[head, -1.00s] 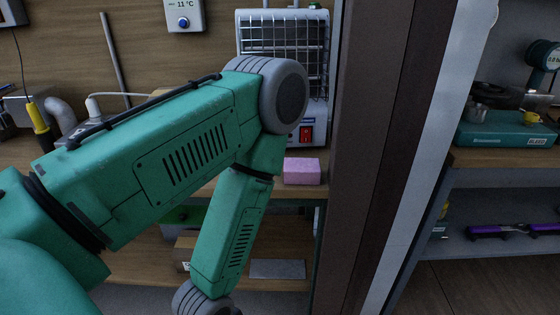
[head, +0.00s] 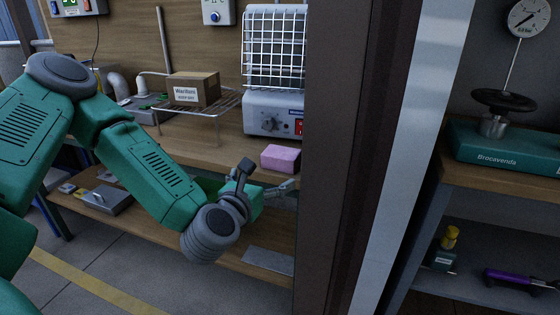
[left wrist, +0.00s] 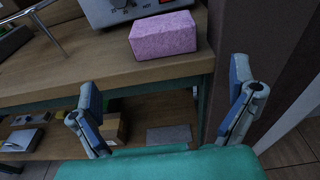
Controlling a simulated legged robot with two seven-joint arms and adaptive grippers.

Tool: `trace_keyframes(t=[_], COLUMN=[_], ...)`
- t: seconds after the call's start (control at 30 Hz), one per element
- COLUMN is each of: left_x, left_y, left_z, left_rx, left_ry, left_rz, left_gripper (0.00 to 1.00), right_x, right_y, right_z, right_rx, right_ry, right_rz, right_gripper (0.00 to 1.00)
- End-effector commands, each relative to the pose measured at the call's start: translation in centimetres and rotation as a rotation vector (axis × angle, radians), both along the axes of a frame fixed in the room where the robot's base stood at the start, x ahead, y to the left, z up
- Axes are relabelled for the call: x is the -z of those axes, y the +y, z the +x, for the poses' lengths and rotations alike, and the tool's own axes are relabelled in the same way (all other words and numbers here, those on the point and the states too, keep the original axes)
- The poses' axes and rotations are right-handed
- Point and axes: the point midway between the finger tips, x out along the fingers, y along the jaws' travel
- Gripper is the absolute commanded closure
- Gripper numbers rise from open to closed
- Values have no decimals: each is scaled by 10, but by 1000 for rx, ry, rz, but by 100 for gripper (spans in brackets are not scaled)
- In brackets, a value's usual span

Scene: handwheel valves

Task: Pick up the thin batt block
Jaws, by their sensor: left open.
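The batt block appears to be the pink, speckled block (head: 281,158) on the wooden bench top, near its front edge by the post. In the left wrist view the pink block (left wrist: 163,34) lies at the top, beyond the fingertips. My left gripper (head: 284,188) is just in front of and below the bench edge, partly hidden by its wrist and the post. In the left wrist view the left gripper (left wrist: 165,105) has its two blue-padded fingers wide apart with nothing between them. My right gripper is out of view.
A caged heater (head: 273,110) stands behind the block. A cardboard box (head: 194,89) sits on a wire rack to the left. A dark post (head: 345,150) rises close to the right. The lower shelf holds a flat grey plate (head: 268,261) and a small box (left wrist: 113,130).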

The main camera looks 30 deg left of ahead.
Motion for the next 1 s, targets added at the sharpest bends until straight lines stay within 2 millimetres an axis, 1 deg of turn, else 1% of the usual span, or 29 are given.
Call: trace_keyframes(t=[0.03, 0.1, 0.2, 0.3, 0.53, 0.7, 0.83, 1.0], left_x=[0, 1, 3, 4, 9, 14, 15, 15], left_y=[0, -1, 0, 1, 12, 24, 25, 23], left_z=[11, 26, 43, 55, 71, 95, 108, 111], left_rx=[1, 2, 4, 5, 5, 4, 6, 6], left_ry=[-4, -2, -2, 0, 1, 1, 2, 5], left_rz=[6, 12, 17, 18, 12, 12, 13, 15], left_gripper=[0, 0, 0, 0, 0, 0, 0, 0], right_x=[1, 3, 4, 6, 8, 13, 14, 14], right_y=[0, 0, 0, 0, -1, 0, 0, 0], right_z=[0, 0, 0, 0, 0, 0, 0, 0], right_rx=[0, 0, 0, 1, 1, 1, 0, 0], right_ry=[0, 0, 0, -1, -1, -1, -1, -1], right_rz=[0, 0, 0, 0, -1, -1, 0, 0], right_gripper=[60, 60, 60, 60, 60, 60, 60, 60])
